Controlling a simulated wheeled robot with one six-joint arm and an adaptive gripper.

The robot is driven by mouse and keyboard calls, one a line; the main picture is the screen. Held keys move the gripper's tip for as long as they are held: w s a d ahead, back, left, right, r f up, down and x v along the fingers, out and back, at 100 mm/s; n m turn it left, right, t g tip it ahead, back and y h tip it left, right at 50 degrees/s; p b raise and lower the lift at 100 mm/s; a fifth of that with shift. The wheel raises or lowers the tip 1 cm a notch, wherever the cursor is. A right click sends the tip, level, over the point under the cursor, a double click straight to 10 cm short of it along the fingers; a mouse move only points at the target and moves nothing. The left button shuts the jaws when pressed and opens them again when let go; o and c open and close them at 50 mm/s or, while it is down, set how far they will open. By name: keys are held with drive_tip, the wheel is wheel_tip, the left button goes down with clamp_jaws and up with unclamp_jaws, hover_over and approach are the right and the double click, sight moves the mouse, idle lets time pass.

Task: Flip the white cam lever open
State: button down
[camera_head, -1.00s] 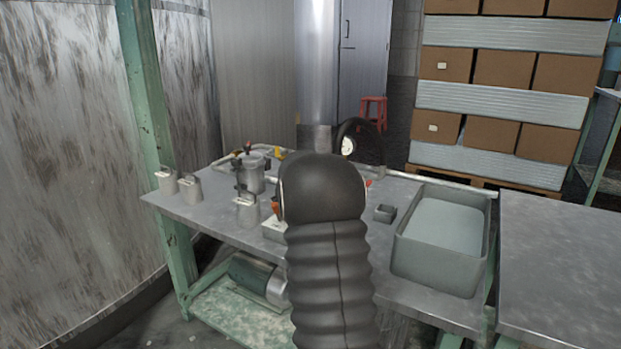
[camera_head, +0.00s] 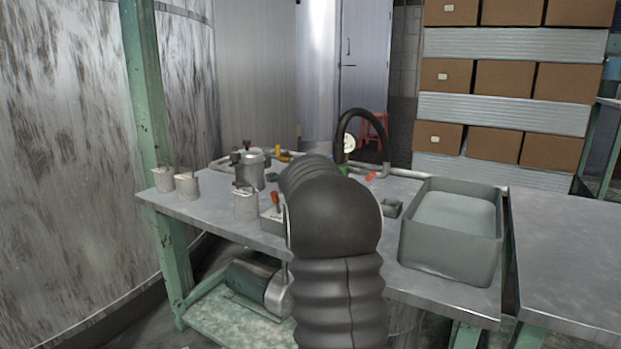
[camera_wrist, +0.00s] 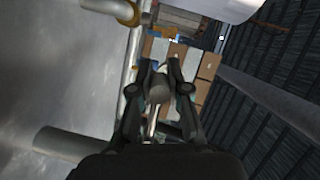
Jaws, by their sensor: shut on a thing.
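In the wrist view my gripper (camera_wrist: 157,76) has its two dark fingers closed in around a grey, rounded piece (camera_wrist: 158,89). A pale rod runs below this piece. I cannot tell for sure whether it is the white cam lever; a small whitish bit shows between the fingertips. In the head view my own arm hides the gripper and whatever it holds. No white cam lever can be made out there. A pale pipe (camera_wrist: 130,60) with a brass-coloured fitting (camera_wrist: 127,12) runs close to the left of the fingers in the wrist view.
The metal table (camera_head: 215,220) carries white canisters (camera_head: 188,185), a lidded pot (camera_head: 247,168) and an orange-handled item (camera_head: 275,200) left of my arm. A grey bin (camera_head: 450,270) stands on the right. A black hose loop (camera_head: 362,113) and gauge (camera_head: 349,143) are at the back.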

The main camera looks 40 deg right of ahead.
drive_tip(key=shift+r, duration=0.15)
drive_tip(key=c, duration=1.1)
unclamp_jaws()
drive_tip(key=shift+c, duration=0.2)
drive_tip(key=shift+a, duration=0.1)
drive_tip(key=v, duration=1.2)
